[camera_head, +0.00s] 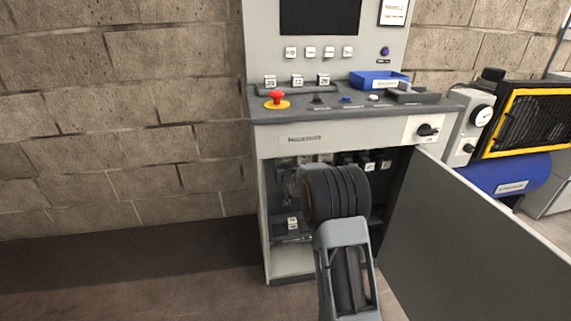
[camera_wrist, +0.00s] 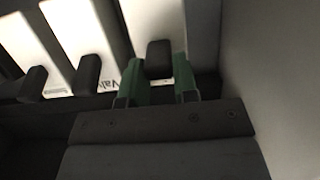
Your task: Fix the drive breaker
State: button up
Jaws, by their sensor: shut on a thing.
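A row of white breakers with black toggles shows close up in the wrist view. My gripper (camera_wrist: 160,74) has its two green fingers shut on the black toggle (camera_wrist: 159,52) of the rightmost breaker in that view (camera_wrist: 152,17). One finger is on each side of the toggle. Two more toggles, a middle one (camera_wrist: 87,72) and a left one (camera_wrist: 32,82), stand clear to the left. Part of a label reading "Valv" shows by the middle one; the held breaker's label is not visible. In the head view, breakers (camera_head: 365,163) sit inside the open cabinet (camera_head: 262,205), and my arm hides the gripper.
The cabinet door (camera_head: 470,240) stands open at the right. On the console top are a red emergency button (camera_head: 277,96), small buttons and a blue tray (camera_head: 377,80). In the wrist view, a pale wall (camera_wrist: 275,80) is close on the right. Floor at the left is clear.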

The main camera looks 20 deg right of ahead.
jog(key=shift+w+r+g+p, duration=0.2)
jog(key=shift+r+g+p, duration=0.25)
jog(key=shift+g+p, duration=0.75)
jog(key=shift+p, duration=0.35)
jog(key=o, duration=0.9)
jog(key=p+v, duration=0.2)
jog(key=v, duration=1.1)
jog(key=shift+s+d, duration=0.1)
jog(key=shift+s, duration=0.35)
